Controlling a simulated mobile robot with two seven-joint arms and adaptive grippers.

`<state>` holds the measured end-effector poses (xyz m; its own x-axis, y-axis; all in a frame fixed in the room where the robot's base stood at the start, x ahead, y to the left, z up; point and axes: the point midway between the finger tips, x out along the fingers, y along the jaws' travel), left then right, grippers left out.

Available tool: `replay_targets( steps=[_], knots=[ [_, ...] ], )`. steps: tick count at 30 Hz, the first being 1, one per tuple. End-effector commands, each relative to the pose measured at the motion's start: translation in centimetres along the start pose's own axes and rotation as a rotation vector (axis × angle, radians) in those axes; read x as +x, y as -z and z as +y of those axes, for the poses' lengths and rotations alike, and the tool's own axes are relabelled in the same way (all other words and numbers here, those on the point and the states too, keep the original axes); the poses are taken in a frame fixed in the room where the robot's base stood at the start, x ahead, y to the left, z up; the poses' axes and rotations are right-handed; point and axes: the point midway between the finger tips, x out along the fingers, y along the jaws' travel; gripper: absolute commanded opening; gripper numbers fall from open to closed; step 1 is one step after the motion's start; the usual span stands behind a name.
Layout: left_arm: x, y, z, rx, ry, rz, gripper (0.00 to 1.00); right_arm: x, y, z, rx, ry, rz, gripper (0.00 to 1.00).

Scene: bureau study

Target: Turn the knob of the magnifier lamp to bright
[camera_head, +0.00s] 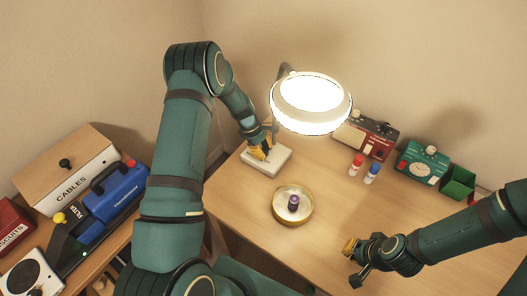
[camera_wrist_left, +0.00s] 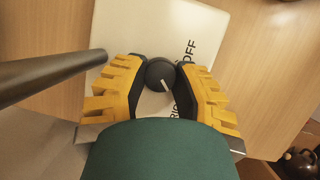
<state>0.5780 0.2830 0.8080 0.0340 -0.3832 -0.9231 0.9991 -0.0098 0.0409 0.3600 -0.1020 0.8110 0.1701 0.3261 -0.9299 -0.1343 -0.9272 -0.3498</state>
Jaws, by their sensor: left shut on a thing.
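The magnifier lamp (camera_head: 284,124) has a round head that glows strong white. Its pale base box (camera_head: 257,169) stands on the desk and also shows in the left wrist view (camera_wrist_left: 130,28). The dark round knob (camera_wrist_left: 160,74) has a white pointer line toward the lower right, near partly hidden lettering; "OFF" is printed at the upper right. My left gripper (camera_head: 264,152), with yellow finger backs, is shut on the knob from both sides, seen also in the left wrist view (camera_wrist_left: 161,78). My right gripper (camera_head: 352,262) looks open and empty over the desk's front right.
A round brass dish (camera_head: 277,214) holds a small purple-topped item. Red (camera_head: 355,165) and blue (camera_head: 372,174) bottles, a red device (camera_head: 362,139), a green device (camera_head: 422,162) and a green bin (camera_head: 457,182) line the back. A side table at left holds a CABLES box (camera_head: 68,177).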

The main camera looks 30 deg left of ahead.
Motion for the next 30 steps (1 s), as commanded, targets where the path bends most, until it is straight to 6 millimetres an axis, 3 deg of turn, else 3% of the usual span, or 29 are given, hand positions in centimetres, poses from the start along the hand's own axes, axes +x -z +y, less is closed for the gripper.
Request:
replay_targets(
  steps=[22, 23, 25, 30],
  knots=[
    [0.13, 0.15, -0.19, 0.086, 0.041, -0.003, 0.0, 0.4, -0.2, 0.15, -0.001, 0.0, -0.004, 0.0],
    [0.13, 0.15, -0.19, 0.086, 0.041, -0.003, 0.34, 0.4, -0.2, 0.15, -0.001, 0.0, -0.004, 0.0],
    [0.12, 0.14, -0.17, 0.086, 0.041, -0.003, 0.59, 0.4, -0.2, 0.15, -0.001, 0.0, -0.004, 0.0],
    [0.07, 0.08, -0.08, 0.086, 0.039, -0.003, 0.63, 0.39, -0.19, 0.15, -0.001, 0.0, -0.004, 0.0]
  ],
)
